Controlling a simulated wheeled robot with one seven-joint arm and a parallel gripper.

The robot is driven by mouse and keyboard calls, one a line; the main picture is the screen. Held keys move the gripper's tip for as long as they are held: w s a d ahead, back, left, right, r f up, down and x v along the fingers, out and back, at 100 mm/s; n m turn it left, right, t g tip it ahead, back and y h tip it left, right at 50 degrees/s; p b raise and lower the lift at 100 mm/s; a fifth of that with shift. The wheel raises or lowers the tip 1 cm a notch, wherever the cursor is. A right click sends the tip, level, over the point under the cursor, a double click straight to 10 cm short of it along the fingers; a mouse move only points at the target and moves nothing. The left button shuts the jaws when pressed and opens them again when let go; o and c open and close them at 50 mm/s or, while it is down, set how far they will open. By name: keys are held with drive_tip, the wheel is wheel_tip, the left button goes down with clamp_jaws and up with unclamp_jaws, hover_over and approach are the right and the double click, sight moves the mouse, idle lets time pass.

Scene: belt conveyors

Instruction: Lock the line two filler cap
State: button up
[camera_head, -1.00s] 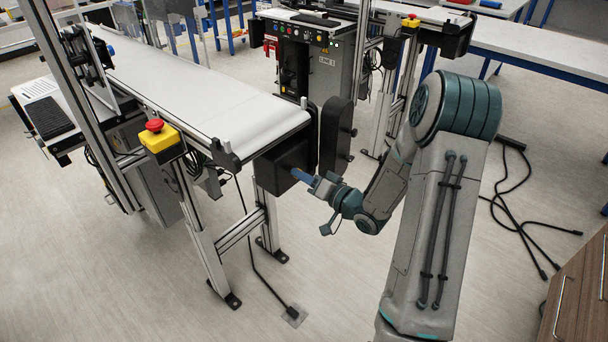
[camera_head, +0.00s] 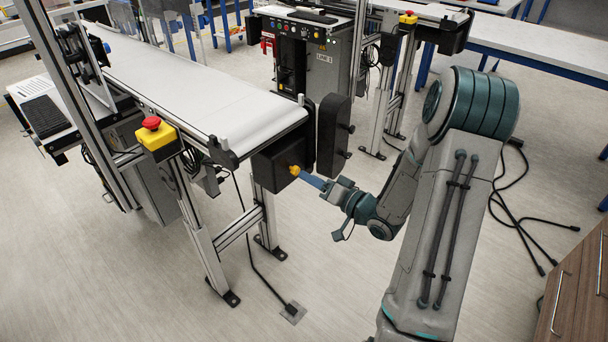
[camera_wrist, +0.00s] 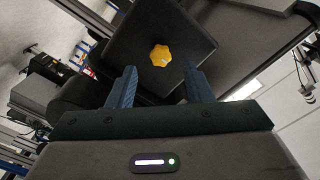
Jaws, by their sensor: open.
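A yellow lobed knob, which looks like the filler cap (camera_head: 294,170), sits on the face of a black box (camera_head: 272,163) at the near end of the conveyor. In the wrist view the cap (camera_wrist: 161,55) shows whole, beyond and between my fingertips. My gripper (camera_head: 310,180) is just right of the cap in the head view, its blue fingers pointing at it. In the wrist view my gripper (camera_wrist: 159,78) has its two fingers spread wide, with nothing between them. A gap to the cap seems to remain.
The white conveyor belt (camera_head: 200,90) runs above the box. A black upright guard (camera_head: 333,135) stands close to its right. A red and yellow stop button (camera_head: 156,133) is at left. A cabinet labelled as a line (camera_head: 322,70) stands behind.

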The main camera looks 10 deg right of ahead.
drive_tip(key=v, duration=0.9)
drive_tip(key=shift+s+d, duration=0.2)
drive_tip(key=shift+s, duration=0.1)
